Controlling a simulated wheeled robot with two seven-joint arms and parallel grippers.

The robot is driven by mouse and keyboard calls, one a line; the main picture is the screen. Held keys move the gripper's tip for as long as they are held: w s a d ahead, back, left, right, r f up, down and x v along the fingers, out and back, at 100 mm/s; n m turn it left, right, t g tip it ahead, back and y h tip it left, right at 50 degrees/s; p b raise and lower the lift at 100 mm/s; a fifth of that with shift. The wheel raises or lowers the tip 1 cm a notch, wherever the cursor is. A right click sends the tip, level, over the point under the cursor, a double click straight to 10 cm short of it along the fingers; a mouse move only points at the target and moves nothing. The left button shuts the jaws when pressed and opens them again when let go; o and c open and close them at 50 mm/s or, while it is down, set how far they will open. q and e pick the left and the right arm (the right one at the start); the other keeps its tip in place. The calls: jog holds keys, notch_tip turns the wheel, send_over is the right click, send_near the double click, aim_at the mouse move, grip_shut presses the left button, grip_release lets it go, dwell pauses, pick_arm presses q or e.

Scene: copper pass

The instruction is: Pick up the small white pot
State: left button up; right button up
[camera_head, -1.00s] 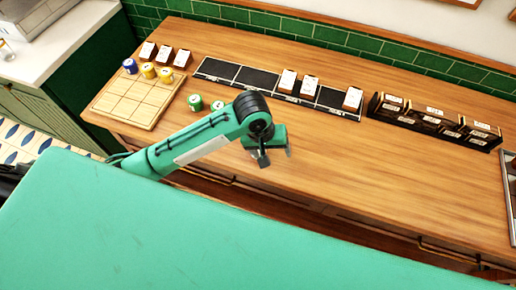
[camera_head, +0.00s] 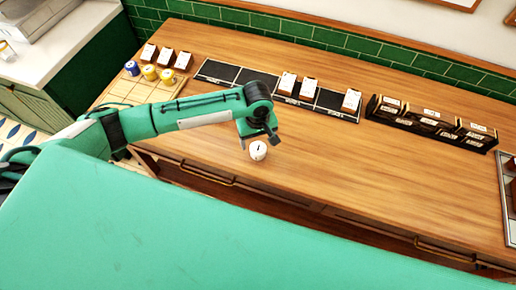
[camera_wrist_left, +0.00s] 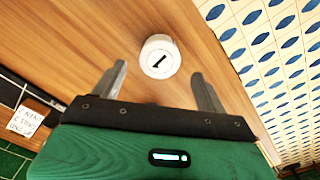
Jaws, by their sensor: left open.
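The small white pot (camera_head: 258,150) stands on the wooden counter near its front edge, with a black mark on its top. In the left wrist view the pot (camera_wrist_left: 160,57) is just beyond the fingertips, roughly midway between them. My left gripper (camera_head: 259,139) is open and empty, right by the pot in the head view; its two fingers also show in the left wrist view (camera_wrist_left: 160,80). I cannot tell whether a finger touches the pot. My right gripper is not in view.
A wooden grid board (camera_head: 128,92) with blue and yellow pots stands at the left. Black trays (camera_head: 230,75) with several brown packets lie along the back, and a dark rack (camera_head: 428,124) stands at the right. The counter's middle right is clear.

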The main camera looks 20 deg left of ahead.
aim_at(258, 148)
pick_arm(q)
jog(key=shift+f, duration=0.55)
jog(key=shift+f+p, duration=0.3)
jog(key=shift+p, duration=0.2)
notch_tip(258, 148, down, 3)
jog(key=shift+s+d+f+p, duration=0.15)
jog(key=shift+f+p, duration=0.05)
jog(key=shift+p, duration=0.6)
jog(key=shift+f, duration=0.55)
jog(key=c, duration=1.1)
jog(key=shift+r, duration=0.1)
jog(key=shift+c, duration=0.2)
